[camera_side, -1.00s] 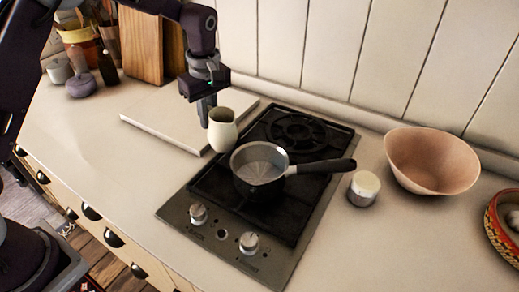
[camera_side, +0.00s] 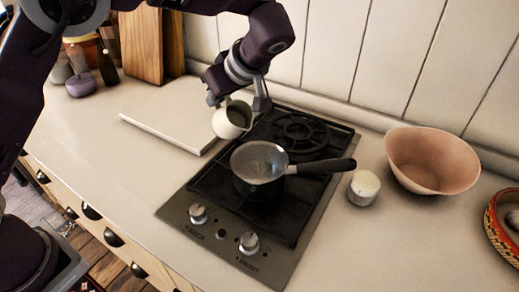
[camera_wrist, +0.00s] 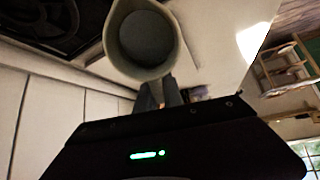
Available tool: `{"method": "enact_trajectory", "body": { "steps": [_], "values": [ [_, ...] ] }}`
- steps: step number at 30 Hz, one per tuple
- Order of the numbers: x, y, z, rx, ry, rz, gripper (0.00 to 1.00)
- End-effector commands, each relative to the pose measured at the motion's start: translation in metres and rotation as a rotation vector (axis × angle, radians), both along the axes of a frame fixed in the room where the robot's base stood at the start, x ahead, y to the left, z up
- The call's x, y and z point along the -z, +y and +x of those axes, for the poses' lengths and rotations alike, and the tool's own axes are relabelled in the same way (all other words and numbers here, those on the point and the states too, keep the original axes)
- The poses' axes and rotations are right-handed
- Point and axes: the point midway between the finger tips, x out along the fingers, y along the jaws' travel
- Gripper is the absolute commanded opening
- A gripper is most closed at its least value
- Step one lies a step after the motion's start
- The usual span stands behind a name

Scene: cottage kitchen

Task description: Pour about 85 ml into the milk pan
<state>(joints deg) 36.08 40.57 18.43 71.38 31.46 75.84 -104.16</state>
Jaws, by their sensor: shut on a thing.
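The milk pan (camera_side: 259,167) is a dark saucepan with a metal inside and a black handle pointing right. It sits on the front burner of the hob in the side view. My gripper (camera_side: 258,103) is shut on a cream jug (camera_side: 228,122), just up and to the left of the pan. The jug is tilted, with its mouth turned toward the camera. In the wrist view the jug (camera_wrist: 112,45) shows its open mouth and a grey inside; I cannot tell the liquid level. No stream shows between jug and pan. The fingertips are partly hidden behind the jug.
The black hob (camera_side: 297,226) has a free back burner. A white board (camera_side: 165,133) lies left of it. A small white-lidded jar (camera_side: 363,188) and a pink bowl (camera_side: 431,160) stand right of the pan. A patterned basket (camera_side: 504,225) is at the right edge.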

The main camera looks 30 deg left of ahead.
Motion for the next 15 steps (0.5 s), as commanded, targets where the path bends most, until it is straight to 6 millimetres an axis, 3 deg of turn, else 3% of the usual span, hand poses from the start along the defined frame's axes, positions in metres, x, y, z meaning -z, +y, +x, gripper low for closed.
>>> {"method": "enact_trajectory", "body": {
  "steps": [15],
  "values": [
    [0.0006,-0.0081,-0.0022,0.0,-0.051,0.164,0.0]
  ]
}}
